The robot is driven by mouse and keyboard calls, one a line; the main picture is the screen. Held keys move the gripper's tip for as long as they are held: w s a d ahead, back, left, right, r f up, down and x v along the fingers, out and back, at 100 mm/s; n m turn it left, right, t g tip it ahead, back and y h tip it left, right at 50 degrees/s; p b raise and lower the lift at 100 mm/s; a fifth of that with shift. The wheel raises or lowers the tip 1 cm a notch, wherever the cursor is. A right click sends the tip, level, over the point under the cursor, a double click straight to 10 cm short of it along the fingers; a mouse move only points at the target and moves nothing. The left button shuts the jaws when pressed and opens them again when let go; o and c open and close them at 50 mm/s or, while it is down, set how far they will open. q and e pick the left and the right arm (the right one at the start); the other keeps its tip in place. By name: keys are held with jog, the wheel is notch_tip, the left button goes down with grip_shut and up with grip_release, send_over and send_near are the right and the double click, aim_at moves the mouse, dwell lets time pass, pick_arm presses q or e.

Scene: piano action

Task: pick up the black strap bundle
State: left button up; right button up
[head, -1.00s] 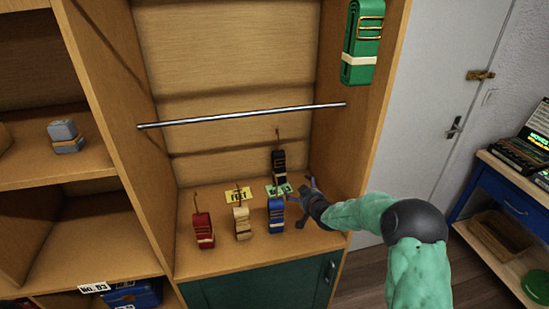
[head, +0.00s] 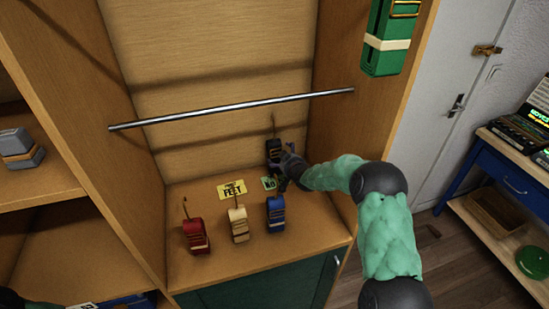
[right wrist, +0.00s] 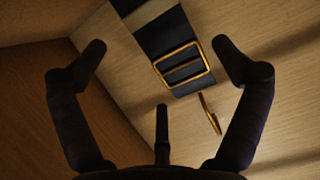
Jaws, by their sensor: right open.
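The black strap bundle (head: 272,150) stands at the back of the cabinet shelf, with a thin hook rising above it. In the right wrist view its dark band, pale strap and brass buckle (right wrist: 182,68) lie beyond and between the fingers. My right gripper (head: 287,168) is open, in front of the bundle, and partly hides its lower part in the head view. In the right wrist view the open fingers (right wrist: 162,65) are spread on both sides of the bundle, with nothing between them. I cannot tell whether they touch it.
Red (head: 195,234), cream (head: 238,224) and blue (head: 275,213) strap bundles stand along the shelf front. A yellow card (head: 232,190) lies behind them. A metal rod (head: 230,107) crosses the cabinet above. A green bundle (head: 389,38) is on the right panel.

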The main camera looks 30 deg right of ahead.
aim_at(277, 154)
jog(key=shift+a+b+x, duration=0.15)
jog(key=shift+b+x, duration=0.05)
jog(key=shift+x, duration=1.15)
jog(key=shift+a+b+x, duration=0.15)
jog(key=shift+b+x, duration=0.05)
jog(key=shift+x, duration=1.15)
jog(key=shift+f, duration=0.1)
jog(key=c, duration=1.4)
